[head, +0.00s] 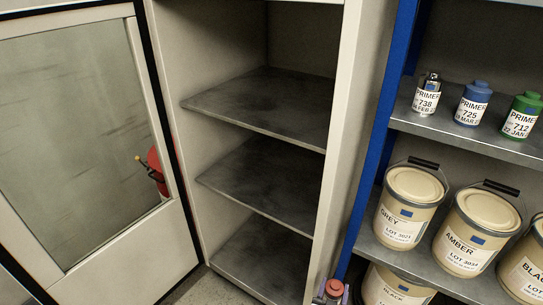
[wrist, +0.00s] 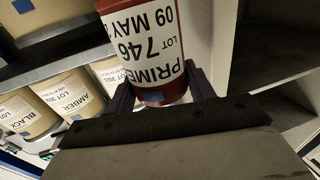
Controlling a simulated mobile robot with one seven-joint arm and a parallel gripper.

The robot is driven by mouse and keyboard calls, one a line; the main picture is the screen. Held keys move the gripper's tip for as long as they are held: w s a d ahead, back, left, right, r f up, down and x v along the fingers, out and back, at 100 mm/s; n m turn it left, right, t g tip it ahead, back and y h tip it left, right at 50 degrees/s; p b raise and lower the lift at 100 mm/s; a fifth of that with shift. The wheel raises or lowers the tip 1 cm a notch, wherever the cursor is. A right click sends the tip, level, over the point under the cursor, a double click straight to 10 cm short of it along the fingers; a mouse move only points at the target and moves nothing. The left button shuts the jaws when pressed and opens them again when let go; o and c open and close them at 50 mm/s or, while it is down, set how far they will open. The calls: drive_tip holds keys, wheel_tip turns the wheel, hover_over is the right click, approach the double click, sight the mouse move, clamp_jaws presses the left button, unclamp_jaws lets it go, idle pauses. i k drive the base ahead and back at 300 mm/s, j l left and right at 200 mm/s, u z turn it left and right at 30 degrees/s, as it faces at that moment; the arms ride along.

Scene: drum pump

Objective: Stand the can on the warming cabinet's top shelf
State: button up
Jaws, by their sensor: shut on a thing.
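A dark red can (wrist: 155,50) with a white PRIMER LOT 746 label is held in my gripper (wrist: 160,95), whose purple fingers press on both sides of it. In the head view the can's red top (head: 333,287) shows at the bottom edge, in front of the cabinet's right post; the rest is cut off. The warming cabinet (head: 349,120) stands open. Its highest visible shelf (head: 265,105) is dark grey and empty. My gripper is outside the cabinet, lower than that shelf in the picture.
The cabinet's glass door (head: 75,130) is swung open to the left. Two lower shelves, a middle one (head: 262,180) and a bottom one (head: 265,255), look empty. To the right, a blue-framed rack (head: 375,130) holds small primer cans (head: 472,105) and large cream paint pails (head: 408,205).

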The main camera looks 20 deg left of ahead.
sight(264, 109)
drive_tip(key=l+u, duration=0.25)
drive_tip(key=u, duration=0.2)
drive_tip(key=l+u, duration=0.25)
drive_tip(key=u, duration=0.15)
